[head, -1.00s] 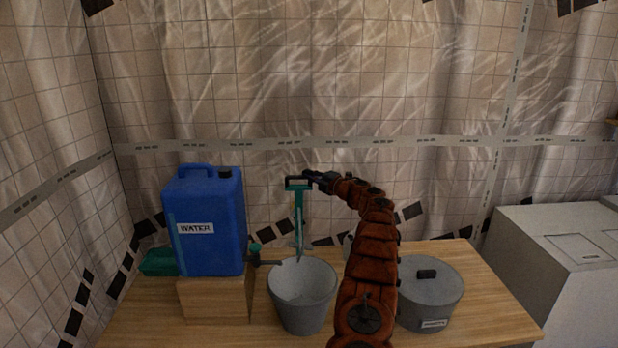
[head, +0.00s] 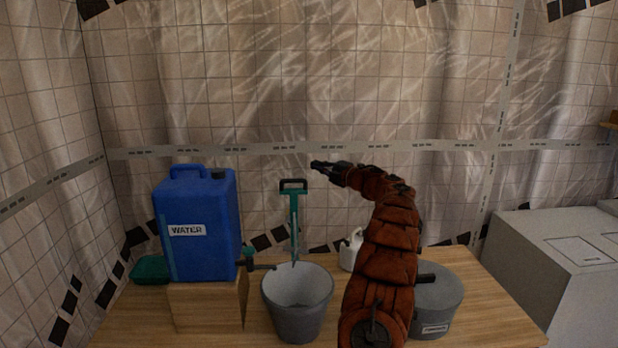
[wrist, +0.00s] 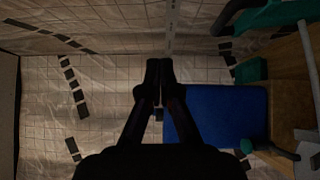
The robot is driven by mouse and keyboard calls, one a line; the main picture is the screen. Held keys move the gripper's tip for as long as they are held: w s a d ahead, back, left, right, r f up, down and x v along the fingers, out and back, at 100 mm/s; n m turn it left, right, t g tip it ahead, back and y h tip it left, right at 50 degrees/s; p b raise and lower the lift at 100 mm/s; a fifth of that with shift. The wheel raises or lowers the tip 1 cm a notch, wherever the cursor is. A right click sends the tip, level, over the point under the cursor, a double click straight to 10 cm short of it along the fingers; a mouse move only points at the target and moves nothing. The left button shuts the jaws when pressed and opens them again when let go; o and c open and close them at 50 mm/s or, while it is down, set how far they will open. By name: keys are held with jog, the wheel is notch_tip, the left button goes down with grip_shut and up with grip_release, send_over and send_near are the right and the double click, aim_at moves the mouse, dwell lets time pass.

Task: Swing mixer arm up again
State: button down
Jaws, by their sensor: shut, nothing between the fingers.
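The green mixer arm (head: 294,222) stands upright behind the grey bucket (head: 297,315), with a black handle (head: 293,186) at its top. In the head view its lower end reaches to the bucket's far rim; whether it dips inside I cannot tell. My gripper (head: 314,164) is shut and empty, above and slightly right of the handle, apart from it. In the wrist view my gripper (wrist: 159,62) shows its two fingers together, and part of the green mixer (wrist: 278,16) is at the upper right.
A blue water container (head: 200,255) stands on a wooden block (head: 208,305) at left, its tap toward the bucket. A lidded grey pot (head: 440,300) and a white jug (head: 350,250) are to the right. A green tray (head: 150,269) sits at the table's left back.

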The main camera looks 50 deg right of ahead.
jog(key=shift+s+d+r+b, duration=0.2)
jog(key=shift+s+r, duration=0.25)
jog(key=shift+s, duration=0.35)
jog(key=shift+s+d+r+b, duration=0.15)
jog(key=shift+s+r, duration=0.3)
jog(key=shift+s, duration=0.3)
jog(key=shift+a, duration=0.1)
